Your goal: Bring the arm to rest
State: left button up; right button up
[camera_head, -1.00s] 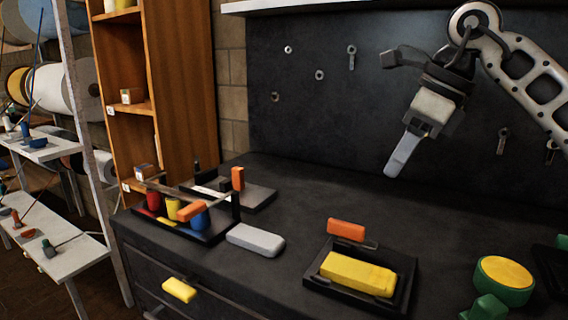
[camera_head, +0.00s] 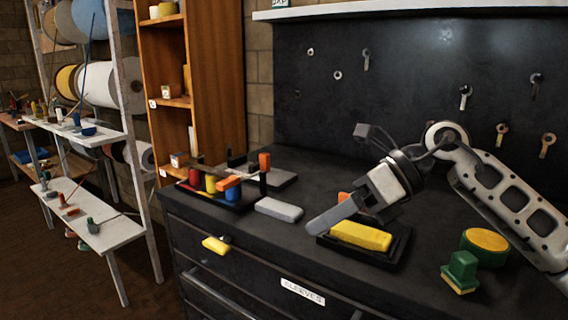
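My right gripper (camera_head: 333,214) comes in from the right on a pale, perforated arm. Its grey fingers point down and left, in front of the black tray that holds a yellow block (camera_head: 361,235). The fingers are seen from the side as one flat shape, so their gap is hidden. I see nothing held in them. The gripper partly covers an orange block (camera_head: 343,197) behind the yellow block. My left gripper is not in view.
The dark bench (camera_head: 300,165) holds a grey block (camera_head: 279,209), a rack with coloured pieces (camera_head: 219,199), a green-and-yellow round piece (camera_head: 484,244) and a green stamp-like piece (camera_head: 460,271). A yellow drawer handle (camera_head: 216,245) sticks out in front. Tools hang on the dark back panel (camera_head: 420,80).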

jog(key=s+a+f+m+t+y, duration=0.1)
jog(key=s+a+m+t+y, duration=0.4)
jog(key=m+y, duration=0.55)
jog(key=w+d+f+m+t+h+p, duration=0.1)
jog(key=d+f+m+t+h, duration=0.2)
jog(key=f+m+t+h, duration=0.7)
jog(key=w+d+f+m+t+h+p, duration=0.15)
jog(key=d+f+m+t, duration=0.25)
jog(key=m, duration=1.2)
jog(key=s+d+f+m+g+h, duration=0.2)
jog(key=s+f+m+g+h, duration=0.1)
jog(key=s+f+m, duration=0.2)
jog(key=s+d+f+m+g+h, duration=0.3)
jog(key=s+f+m+g+h, duration=0.1)
jog(key=s+f, duration=0.6)
notch_tip(320, 180, down, 2)
jog(key=shift+d+f+m, duration=0.15)
jog(key=shift+d+m, duration=0.1)
jog(key=shift+m, duration=0.1)
